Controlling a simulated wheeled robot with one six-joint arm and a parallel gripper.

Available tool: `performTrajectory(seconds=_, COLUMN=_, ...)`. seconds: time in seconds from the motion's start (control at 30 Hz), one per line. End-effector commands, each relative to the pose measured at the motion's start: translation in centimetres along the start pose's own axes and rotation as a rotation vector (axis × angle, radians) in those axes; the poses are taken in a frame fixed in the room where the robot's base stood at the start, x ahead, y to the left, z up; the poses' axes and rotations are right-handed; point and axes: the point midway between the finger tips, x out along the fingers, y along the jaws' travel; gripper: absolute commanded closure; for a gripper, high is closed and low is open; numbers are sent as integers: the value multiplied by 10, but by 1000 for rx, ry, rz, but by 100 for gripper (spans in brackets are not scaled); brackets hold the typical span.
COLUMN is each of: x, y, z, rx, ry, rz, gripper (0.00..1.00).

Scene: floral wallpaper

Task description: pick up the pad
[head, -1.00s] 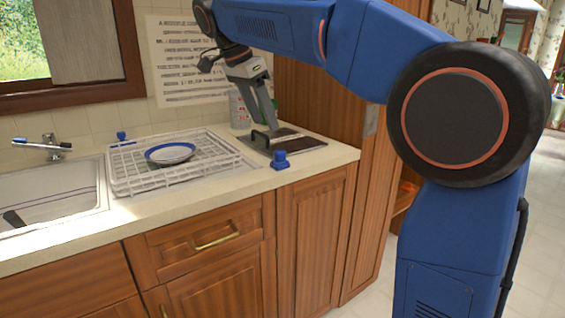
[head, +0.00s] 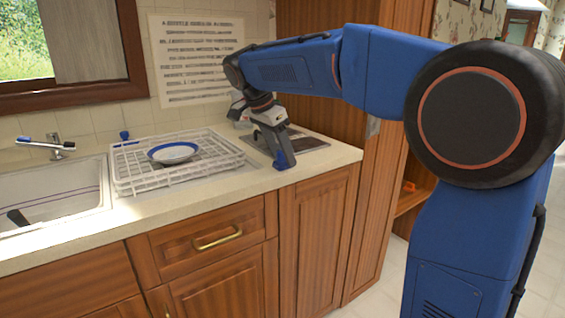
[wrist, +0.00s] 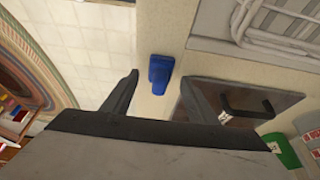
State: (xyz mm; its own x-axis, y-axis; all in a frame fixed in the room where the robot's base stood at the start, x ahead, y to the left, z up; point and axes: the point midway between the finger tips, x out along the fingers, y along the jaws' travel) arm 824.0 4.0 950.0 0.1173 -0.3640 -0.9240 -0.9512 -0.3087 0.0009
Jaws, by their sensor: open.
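A small blue object with a raised part, which may be the pad, stands on the counter near its front edge. In the wrist view the blue object (wrist: 160,72) lies between and just beyond my open fingertips (wrist: 161,80), with space on both sides. In the head view my gripper (head: 280,148) reaches down at the blue object (head: 284,162) and partly hides it. I cannot tell whether they touch. Nothing is held.
A dark flat plate with a black handle (wrist: 245,100) lies beside the right finger; the plate (head: 308,144) is partly hidden by my gripper in the head view. A white dish rack (head: 130,187) with a blue-rimmed plate (head: 173,152) stands left. A sink (head: 60,195) is farther left.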

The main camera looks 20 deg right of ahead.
Motion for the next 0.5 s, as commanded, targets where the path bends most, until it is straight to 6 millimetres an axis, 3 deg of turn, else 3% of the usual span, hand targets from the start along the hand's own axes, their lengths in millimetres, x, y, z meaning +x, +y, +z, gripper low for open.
performTrajectory(seconds=0.1, x=9, y=1, z=0, rx=0, ry=0, rz=1, gripper=47)
performTrajectory(seconds=0.37, x=11, y=0, z=0, rx=0, ry=0, rz=-1, gripper=47)
performTrajectory(seconds=0.5, x=11, y=0, z=0, rx=0, ry=0, rz=-1, gripper=78)
